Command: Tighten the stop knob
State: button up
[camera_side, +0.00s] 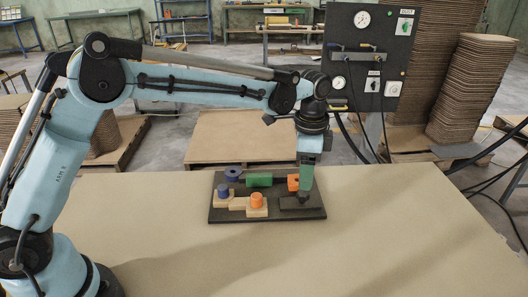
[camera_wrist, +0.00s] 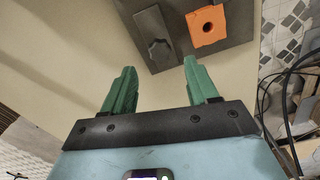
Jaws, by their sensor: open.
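A dark base board (camera_side: 265,215) lies on the table and carries several coloured parts. A black knob with a raised grip (camera_wrist: 160,50) sits on its dark plate; in the side view the dark knob (camera_side: 303,196) is just below my gripper (camera_side: 305,186). In the wrist view my gripper (camera_wrist: 159,67) is open, its two green fingers apart and empty, with the black knob ahead between the fingertips.
A blue knob (camera_side: 223,191) and an orange knob (camera_side: 257,199) sit on tan blocks at the board's left. A green block (camera_side: 259,180) and a blue spool (camera_side: 233,173) lie behind them. The tan table (camera_side: 400,230) is clear around the board.

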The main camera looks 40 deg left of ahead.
aim_at(303, 192)
notch_tip(303, 192, up, 7)
jog(key=shift+f, duration=0.15)
dwell(0.4)
jog(key=s+a+r+n+t, duration=0.3)
jog(key=s+a+r+n, duration=0.15)
jog(key=s+a, duration=0.4)
jog(key=s+a+f+n+t, duration=0.4)
jog(key=s+f+n, duration=0.2)
jog(key=s, duration=0.5)
jog(key=shift+a+f+n, duration=0.25)
jog(key=shift+a+n, duration=0.15)
jog(key=shift+n, duration=0.05)
